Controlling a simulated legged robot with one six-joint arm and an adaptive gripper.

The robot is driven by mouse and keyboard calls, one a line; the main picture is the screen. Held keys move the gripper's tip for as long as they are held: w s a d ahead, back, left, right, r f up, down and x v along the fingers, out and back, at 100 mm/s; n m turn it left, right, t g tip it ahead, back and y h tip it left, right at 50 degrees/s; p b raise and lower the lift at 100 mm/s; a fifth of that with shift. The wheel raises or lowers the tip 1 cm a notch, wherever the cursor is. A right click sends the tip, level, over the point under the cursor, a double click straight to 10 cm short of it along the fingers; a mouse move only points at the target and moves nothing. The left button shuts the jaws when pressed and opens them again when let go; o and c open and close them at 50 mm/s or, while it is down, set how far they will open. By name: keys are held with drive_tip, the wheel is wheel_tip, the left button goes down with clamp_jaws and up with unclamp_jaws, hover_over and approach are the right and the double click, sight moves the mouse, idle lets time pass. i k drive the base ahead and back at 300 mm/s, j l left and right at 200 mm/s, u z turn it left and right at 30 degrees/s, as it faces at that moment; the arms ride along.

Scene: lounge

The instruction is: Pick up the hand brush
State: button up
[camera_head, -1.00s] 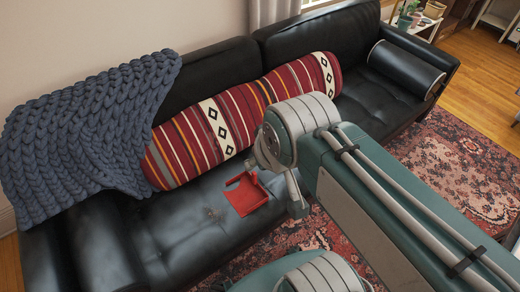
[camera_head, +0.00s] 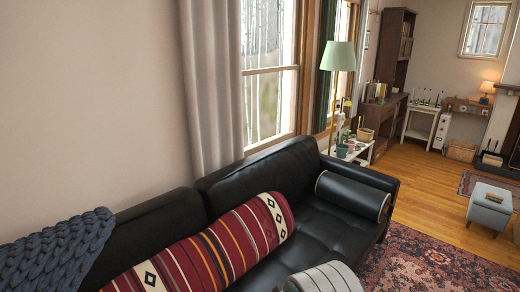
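I see no hand brush in the head view now. The black leather sofa (camera_head: 315,229) runs along the wall at the bottom, and the front part of its seat is cut off by the frame. A long striped red bolster (camera_head: 215,250) lies on it against the backrest. Only a pale rounded part of my arm shows at the bottom edge. My gripper is out of the frame, so its state is hidden.
A blue knitted throw (camera_head: 58,258) hangs over the sofa's left end. A black cylindrical cushion (camera_head: 352,195) lies at its right end. A floor lamp (camera_head: 338,57) and white plant stand (camera_head: 362,152) are beyond. A grey footstool (camera_head: 490,206) stands right; wooden floor (camera_head: 425,195) is open between.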

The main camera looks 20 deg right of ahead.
sight(494, 197)
drive_tip(key=i+l+z, duration=0.2)
drive_tip(key=l+z, duration=0.25)
drive_tip(key=i+l+z, duration=0.65)
drive_tip(key=l+z, duration=0.2)
drive_tip(key=i+l+z, duration=0.25)
drive_tip(key=i, duration=0.5)
drive_tip(key=i+l+z, duration=0.3)
drive_tip(key=i, duration=0.45)
drive_tip(key=i+l+z, duration=0.1)
drive_tip(key=i+z, duration=0.15)
drive_tip(key=i, duration=0.5)
drive_tip(key=i+j+z, duration=0.25)
drive_tip(key=i, duration=0.5)
drive_tip(key=i+j+z, duration=0.15)
drive_tip(key=i+z, duration=0.15)
drive_tip(key=i, duration=0.45)
drive_tip(key=l+u, duration=0.1)
drive_tip(key=u, duration=3.4)
drive_tip(key=k+l+u, duration=0.5)
drive_tip(key=k, duration=0.15)
